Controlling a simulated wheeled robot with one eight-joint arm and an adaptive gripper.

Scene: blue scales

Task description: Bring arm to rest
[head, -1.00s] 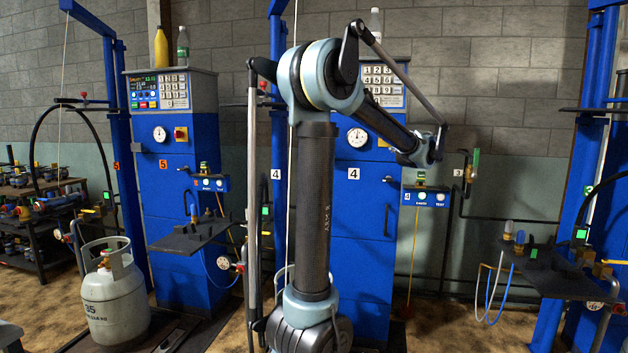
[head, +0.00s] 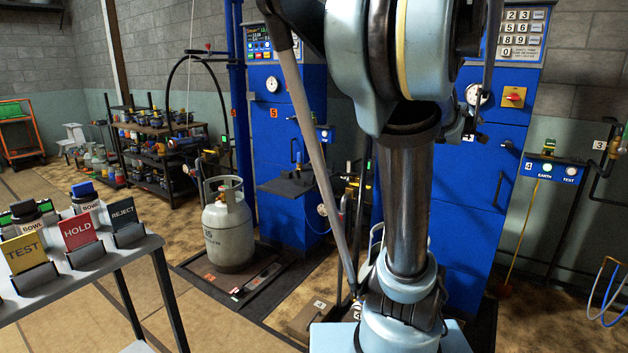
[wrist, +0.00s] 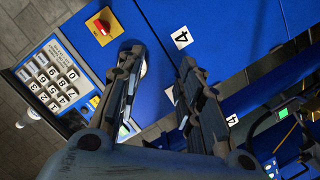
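My arm (head: 408,190) stands upright, right of the middle of the head view, with its large elbow joint at the top edge. My gripper (wrist: 160,62) shows in the wrist view, with its two dark fingers apart and nothing between them. In that view it points at the blue cabinet (wrist: 222,22) marked 4, near its white dial and keypad (wrist: 48,82). In the head view my arm hides most of the gripper. I cannot tell there whether it touches the cabinet.
A grey gas cylinder (head: 228,230) stands on a low scale platform (head: 205,283) left of my arm. A table (head: 95,258) with TEST, HOLD and REJECT signs is at the left front. A black shelf rack (head: 160,130) stands farther back. Open floor lies between them.

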